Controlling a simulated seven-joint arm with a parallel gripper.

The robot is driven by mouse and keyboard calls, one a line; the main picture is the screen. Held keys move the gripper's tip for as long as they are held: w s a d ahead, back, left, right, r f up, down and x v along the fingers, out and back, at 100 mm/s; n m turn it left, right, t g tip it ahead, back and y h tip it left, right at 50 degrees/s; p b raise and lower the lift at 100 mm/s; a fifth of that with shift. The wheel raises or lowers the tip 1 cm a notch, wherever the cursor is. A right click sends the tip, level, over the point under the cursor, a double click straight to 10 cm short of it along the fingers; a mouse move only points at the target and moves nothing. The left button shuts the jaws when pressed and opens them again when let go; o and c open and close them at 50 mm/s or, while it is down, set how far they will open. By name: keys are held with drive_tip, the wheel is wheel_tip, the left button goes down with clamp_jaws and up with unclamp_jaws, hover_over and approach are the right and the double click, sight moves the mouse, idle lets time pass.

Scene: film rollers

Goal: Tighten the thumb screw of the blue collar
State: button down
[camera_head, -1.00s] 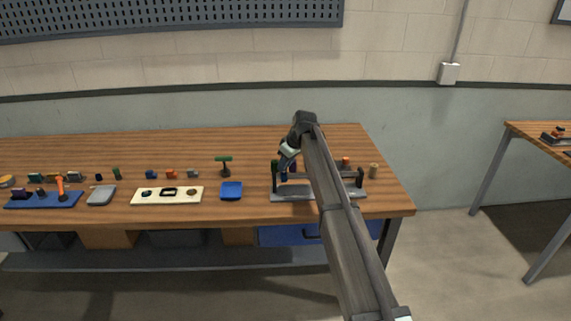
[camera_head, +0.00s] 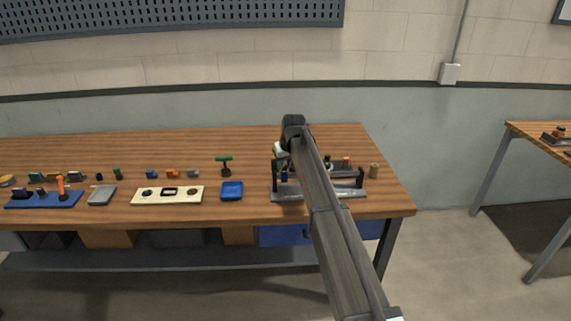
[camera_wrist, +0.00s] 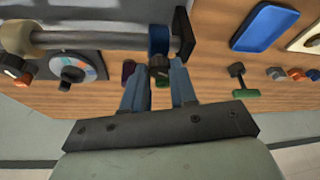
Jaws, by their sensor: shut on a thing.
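The blue collar (camera_wrist: 158,39) sits on a grey shaft (camera_wrist: 100,41) near a dark end post (camera_wrist: 183,32) in the wrist view. It shows as a small blue patch (camera_head: 285,175) in the head view, partly covered by my arm. The dark thumb screw (camera_wrist: 159,70) sticks out from the collar towards my gripper. My gripper (camera_wrist: 158,76) has its two blue-grey fingers on either side of the screw's knob and is shut on it. How tight the screw is cannot be told.
The roller stand's base (camera_head: 290,193) lies near the bench's right end. A blue tray (camera_head: 232,191) and a green-topped tool (camera_head: 224,165) stand to its left. A round dial with coloured sectors (camera_wrist: 73,68) lies beside the shaft.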

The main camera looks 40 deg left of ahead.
drive_tip(key=m, duration=0.2)
drive_tip(key=m+t+h, duration=0.1)
drive_tip(key=m, duration=0.1)
drive_tip(key=m+t, duration=0.1)
drive_tip(key=m, duration=0.1)
drive_tip(key=shift+s+a+m+h, duration=0.15)
drive_tip(key=shift+a+m+h, duration=0.15)
drive_tip(key=shift+h, duration=0.1)
drive_tip(key=m+h, duration=0.1)
drive_tip(key=m, duration=0.4)
drive_tip(key=shift+h, duration=0.4)
drive_tip(key=shift+t, duration=0.3)
drive_tip(key=c, duration=0.9)
unclamp_jaws()
drive_tip(key=shift+s, duration=0.1)
drive_tip(key=v, duration=1.3)
drive_tip(key=shift+r, duration=0.4)
drive_tip(key=shift+a, duration=0.1)
